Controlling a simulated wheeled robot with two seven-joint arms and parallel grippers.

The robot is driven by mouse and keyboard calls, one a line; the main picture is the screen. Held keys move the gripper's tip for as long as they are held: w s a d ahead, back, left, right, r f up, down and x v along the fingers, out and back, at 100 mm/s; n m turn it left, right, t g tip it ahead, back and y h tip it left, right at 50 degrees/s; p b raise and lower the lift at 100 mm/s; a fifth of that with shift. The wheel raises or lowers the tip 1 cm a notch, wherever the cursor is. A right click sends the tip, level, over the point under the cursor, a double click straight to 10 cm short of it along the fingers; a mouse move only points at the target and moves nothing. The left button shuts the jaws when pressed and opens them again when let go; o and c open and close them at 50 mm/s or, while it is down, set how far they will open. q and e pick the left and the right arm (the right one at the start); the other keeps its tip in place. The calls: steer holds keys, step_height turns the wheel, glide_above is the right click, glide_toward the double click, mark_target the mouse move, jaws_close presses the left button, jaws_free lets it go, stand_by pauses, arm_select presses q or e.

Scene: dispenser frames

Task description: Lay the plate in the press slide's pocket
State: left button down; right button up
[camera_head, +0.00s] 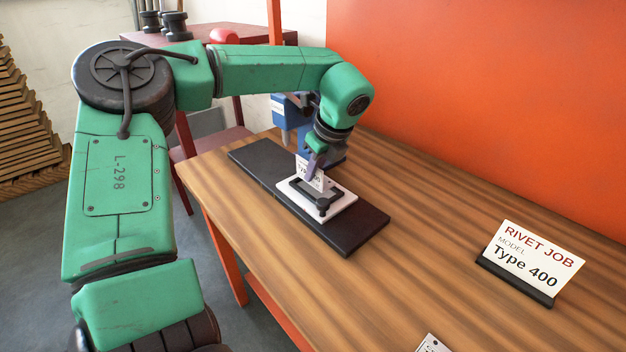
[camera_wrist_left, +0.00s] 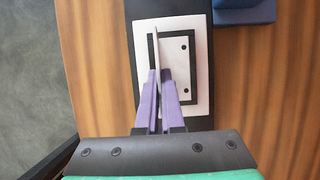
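My left gripper (camera_head: 316,165) is over the press slide and shut on a thin pale plate (camera_head: 308,177) with dark print. The plate stands on edge between the purple fingers, which also show in the left wrist view (camera_wrist_left: 159,78). There the plate (camera_wrist_left: 157,48) is seen nearly edge-on. The white press slide (camera_head: 337,206) lies below on a long black rail. In the left wrist view, the slide (camera_wrist_left: 202,75) has a dark-outlined rectangular pocket (camera_wrist_left: 177,68) with two dark dots inside. Whether the plate touches the slide I cannot tell. My right gripper is not in view.
The black rail (camera_head: 352,236) lies on the wooden table (camera_head: 420,220). A blue press body (camera_head: 332,150) stands behind my gripper. A "RIVET JOB, Type 400" sign (camera_head: 527,262) stands at the right. A small pale card (camera_head: 432,344) is cut off at the bottom edge. The right table area is mostly clear.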

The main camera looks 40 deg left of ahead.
mark_target(312, 184)
arm_select(q)
step_height(312, 184, down, 3)
steer(key=shift+r, duration=0.1)
steer(key=shift+a, duration=0.1)
steer(key=shift+f, duration=0.2)
steer(key=c, duration=1.1)
jaws_free()
steer(key=shift+o, duration=0.2)
steer(key=shift+r, duration=0.1)
steer(key=v, duration=1.2)
steer(key=shift+b, duration=0.4)
steer(key=shift+r, duration=0.1)
